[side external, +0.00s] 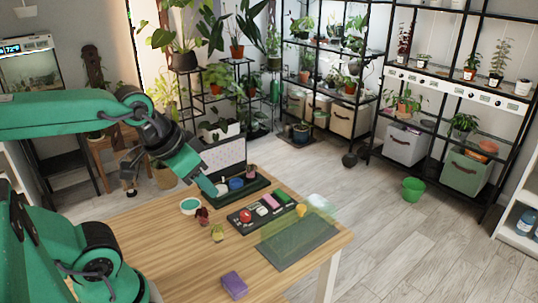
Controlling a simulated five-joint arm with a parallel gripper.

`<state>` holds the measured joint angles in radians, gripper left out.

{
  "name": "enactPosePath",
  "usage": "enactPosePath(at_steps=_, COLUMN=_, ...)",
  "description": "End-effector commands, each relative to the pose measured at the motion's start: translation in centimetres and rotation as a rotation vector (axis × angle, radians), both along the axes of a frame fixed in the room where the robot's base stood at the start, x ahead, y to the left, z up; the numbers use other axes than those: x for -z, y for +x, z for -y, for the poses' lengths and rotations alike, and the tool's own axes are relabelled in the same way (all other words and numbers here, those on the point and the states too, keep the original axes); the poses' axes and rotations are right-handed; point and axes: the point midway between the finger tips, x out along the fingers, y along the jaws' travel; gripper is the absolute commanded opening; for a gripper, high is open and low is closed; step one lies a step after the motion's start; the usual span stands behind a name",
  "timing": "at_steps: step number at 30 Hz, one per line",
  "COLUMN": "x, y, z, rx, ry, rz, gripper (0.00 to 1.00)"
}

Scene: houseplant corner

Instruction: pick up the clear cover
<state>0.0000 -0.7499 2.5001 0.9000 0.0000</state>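A see-through, green-tinted cover (290,232) is at the right end of the wooden table, over or on a dark flat mat (290,256). I cannot tell whether it touches the mat. My gripper (208,188) points down and to the right above the back left of the table, near a dark green tray (258,185). It is apart from the cover, well to its left. Its fingers are small and partly merge with the tray behind, so I cannot tell whether they are open.
A black tray (236,226) with a red ball and colored blocks lies left of the cover. A yellow item (301,210) and a whitish item (320,201) sit by its far edge. The front middle is clear.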

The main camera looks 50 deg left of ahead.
Motion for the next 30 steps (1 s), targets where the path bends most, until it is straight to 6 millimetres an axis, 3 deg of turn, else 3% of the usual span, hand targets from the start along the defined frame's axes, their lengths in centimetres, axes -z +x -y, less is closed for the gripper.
enactPosePath(at_steps=1, x=0.0, y=0.0, z=0.0, rx=0.000, ry=0.000, rz=0.000, gripper=0.36)
enactPosePath(at_steps=11, x=0.0, y=0.0, z=0.0, rx=0.000, ry=0.000, rz=0.000, gripper=1.00)
enactPosePath(at_steps=23, x=-0.2, y=0.5, z=0.1, rx=0.000, ry=-0.001, rz=-0.010, gripper=1.00)
enactPosePath(at_steps=30, x=-0.6, y=2.7, z=0.3, rx=0.001, ry=-0.005, rz=-0.063, gripper=1.00)
